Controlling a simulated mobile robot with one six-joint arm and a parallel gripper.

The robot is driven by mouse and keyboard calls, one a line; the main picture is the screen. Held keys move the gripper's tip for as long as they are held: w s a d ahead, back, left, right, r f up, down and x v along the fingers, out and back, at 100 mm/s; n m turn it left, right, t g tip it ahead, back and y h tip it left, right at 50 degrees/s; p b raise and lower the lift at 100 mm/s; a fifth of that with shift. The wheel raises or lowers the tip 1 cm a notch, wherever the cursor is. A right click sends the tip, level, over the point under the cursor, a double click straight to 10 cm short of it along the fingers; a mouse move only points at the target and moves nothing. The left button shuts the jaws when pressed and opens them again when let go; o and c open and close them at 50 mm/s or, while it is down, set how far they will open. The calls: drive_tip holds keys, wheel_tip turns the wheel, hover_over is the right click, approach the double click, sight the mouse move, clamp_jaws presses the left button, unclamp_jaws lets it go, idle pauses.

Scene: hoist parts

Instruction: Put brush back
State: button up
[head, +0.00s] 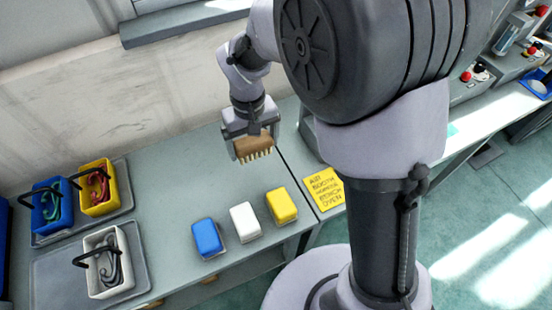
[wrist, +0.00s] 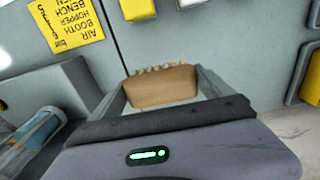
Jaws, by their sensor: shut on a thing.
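A brown brush (head: 254,147) with pale bristles is held in my gripper (head: 250,146) above the grey bench (head: 178,190). Its bristles point down and toward the front of the bench. In the wrist view the brush (wrist: 160,87) sits between the two fingers of my gripper (wrist: 160,92), which are shut on it. The brush appears clear of the bench surface, though the exact height is hard to tell.
Blue (head: 207,237), white (head: 245,221) and yellow (head: 282,205) blocks stand in a row near the bench's front edge. Blue (head: 46,212), yellow (head: 98,199) and white (head: 105,277) baskets with hooks stand on trays at left. A yellow note (head: 325,188) lies right of the seam.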

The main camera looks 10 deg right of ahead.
sight(254, 144)
drive_tip(key=f+b, duration=0.2)
drive_tip(key=f, duration=0.3)
drive_tip(key=f+b, duration=0.2)
drive_tip(key=f, duration=0.2)
drive_tip(key=shift+s+f, duration=0.2)
drive_tip(key=shift+f, duration=0.2)
drive_tip(key=shift+r, duration=0.15)
drive_tip(key=o, duration=1)
drive_tip(key=shift+o, duration=0.2)
wheel_tip(254, 144, up, 11)
drive_tip(key=p, duration=0.5)
drive_tip(key=shift+r, duration=0.1)
drive_tip(key=shift+d+r, duration=0.1)
drive_tip(key=shift+r, duration=0.65)
drive_tip(key=s+d+r+m+t+y, duration=0.1)
drive_tip(key=s+d+r+m+t, duration=0.2)
drive_tip(key=s+r, duration=0.3)
drive_tip(key=s+d+r+m+t+y, duration=0.1)
drive_tip(key=s+d+r+m+t, duration=0.1)
drive_tip(key=s+d+r+m, duration=0.2)
drive_tip(key=s+d+r, duration=0.1)
drive_tip(key=s+r, duration=0.2)
drive_tip(key=s, duration=0.4)
drive_tip(key=shift+r+m+t, duration=0.3)
drive_tip(key=shift+t, duration=0.1)
